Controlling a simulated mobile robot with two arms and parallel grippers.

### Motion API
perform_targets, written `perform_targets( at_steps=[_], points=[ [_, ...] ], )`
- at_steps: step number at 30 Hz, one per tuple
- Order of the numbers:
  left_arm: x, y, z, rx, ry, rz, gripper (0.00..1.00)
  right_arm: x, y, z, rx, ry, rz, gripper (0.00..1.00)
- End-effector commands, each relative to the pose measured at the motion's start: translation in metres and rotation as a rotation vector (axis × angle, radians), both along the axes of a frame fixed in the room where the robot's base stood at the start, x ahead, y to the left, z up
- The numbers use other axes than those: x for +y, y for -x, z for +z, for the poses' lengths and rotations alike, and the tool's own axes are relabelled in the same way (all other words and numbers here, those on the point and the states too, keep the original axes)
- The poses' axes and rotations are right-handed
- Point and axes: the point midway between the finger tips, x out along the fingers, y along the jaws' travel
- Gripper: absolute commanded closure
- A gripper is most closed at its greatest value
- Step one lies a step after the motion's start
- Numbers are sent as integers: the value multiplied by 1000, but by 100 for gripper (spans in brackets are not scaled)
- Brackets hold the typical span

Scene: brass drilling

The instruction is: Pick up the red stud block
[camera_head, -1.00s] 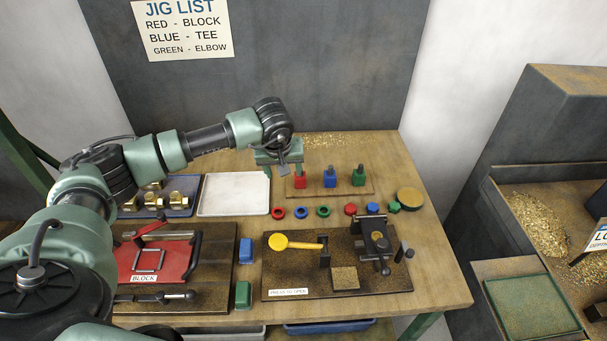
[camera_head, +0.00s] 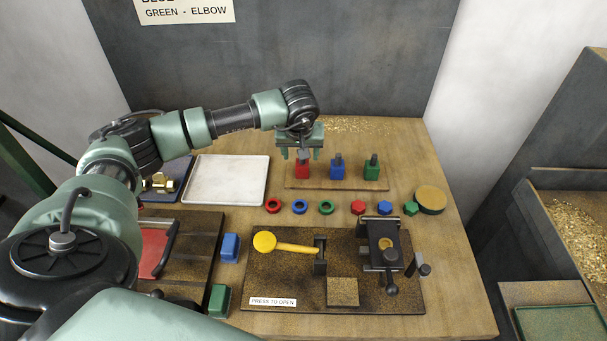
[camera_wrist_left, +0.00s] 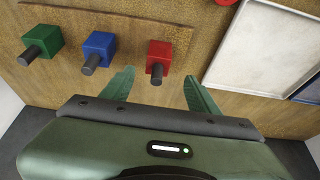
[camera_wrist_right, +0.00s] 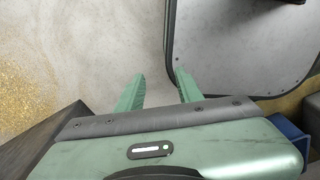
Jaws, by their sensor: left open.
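The red stud block (camera_head: 302,170) stands on a wooden strip at the back of the bench, left of the blue stud block (camera_head: 337,170) and the green stud block (camera_head: 371,170). My left gripper (camera_head: 303,154) is open just above and behind the red block. In the left wrist view, the red block (camera_wrist_left: 158,57) with its dark stud lies ahead between the open fingers (camera_wrist_left: 157,84), and the fingers do not appear closed on it. My right gripper (camera_wrist_right: 160,82) shows only in its own wrist view, with its fingers apart and nothing between them.
A white tray (camera_head: 228,181) lies left of the blocks. Coloured rings and hex pieces, including a red ring (camera_head: 273,206), form a row in front. A dark fixture board with a yellow lever (camera_head: 290,247) and a clamp (camera_head: 381,240) stands nearer. A round disc (camera_head: 430,199) sits at right.

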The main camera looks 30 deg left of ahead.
Motion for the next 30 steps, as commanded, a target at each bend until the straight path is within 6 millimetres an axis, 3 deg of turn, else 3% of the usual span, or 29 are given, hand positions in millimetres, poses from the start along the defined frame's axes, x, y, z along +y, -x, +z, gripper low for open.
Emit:
perform_targets(
  at_steps=[8,15,19,29,30],
  points=[
    [4,-7,-26,4,0,1,40,0,-25,6,-37,-2,1,64],
    [5,-17,-55,5,1,1,40,-1,-23,27,-35,-1,1,64],
    [9,-23,-71,2,1,2,40,-1,-19,28,-30,0,1,64],
    [11,-25,-78,0,0,0,40,-1,-16,28,-24,1,0,64],
    [11,-25,-78,0,0,0,51,-2,-16,28,-24,1,0,64]
  ],
)
